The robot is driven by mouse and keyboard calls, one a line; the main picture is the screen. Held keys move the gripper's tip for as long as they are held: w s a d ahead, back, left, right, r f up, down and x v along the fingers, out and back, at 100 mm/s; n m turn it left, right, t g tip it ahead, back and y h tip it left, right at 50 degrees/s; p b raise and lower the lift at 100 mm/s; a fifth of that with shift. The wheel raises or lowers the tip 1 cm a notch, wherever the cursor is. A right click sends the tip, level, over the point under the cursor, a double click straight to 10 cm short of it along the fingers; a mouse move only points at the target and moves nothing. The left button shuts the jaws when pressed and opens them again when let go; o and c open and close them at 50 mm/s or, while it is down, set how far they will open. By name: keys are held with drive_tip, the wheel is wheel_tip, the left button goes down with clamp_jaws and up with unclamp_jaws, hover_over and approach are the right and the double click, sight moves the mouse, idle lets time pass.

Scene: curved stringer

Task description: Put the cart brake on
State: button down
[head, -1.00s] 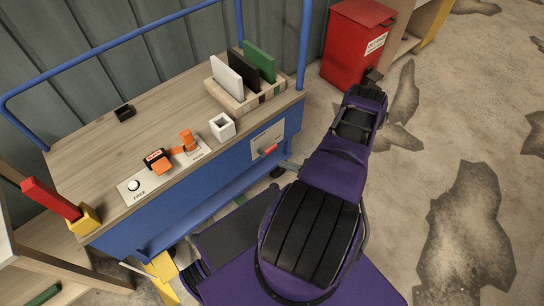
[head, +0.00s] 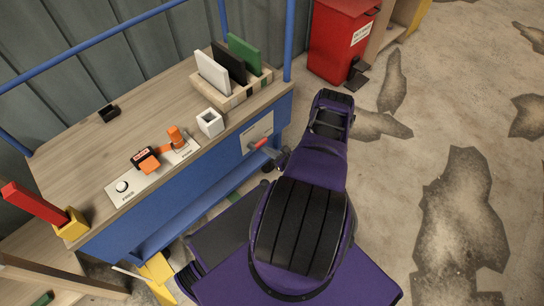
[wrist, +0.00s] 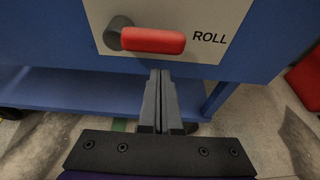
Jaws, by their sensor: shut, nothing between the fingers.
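The cart (head: 190,215) is blue with a wooden top. A pale plate (head: 250,137) on its blue side carries a red handle (head: 258,144). In the wrist view the red handle (wrist: 153,40) lies level, pointing right from a grey pivot (wrist: 115,32) towards the word ROLL on the plate (wrist: 205,15). My gripper (wrist: 160,73) is shut and empty, its tips just below the handle in the picture; I cannot tell whether they touch it. In the head view my gripper (head: 278,158) is small and partly hidden by my wrist.
On the cart top are a panel (head: 115,198) with an orange lever (head: 160,148), a white square cup (head: 210,122), a rack (head: 232,97) of upright boards and a small black box (head: 109,113). A red bin (head: 335,45) stands behind my arm. The floor at right is clear.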

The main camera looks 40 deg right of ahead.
drive_tip(key=shift+r, duration=0.95)
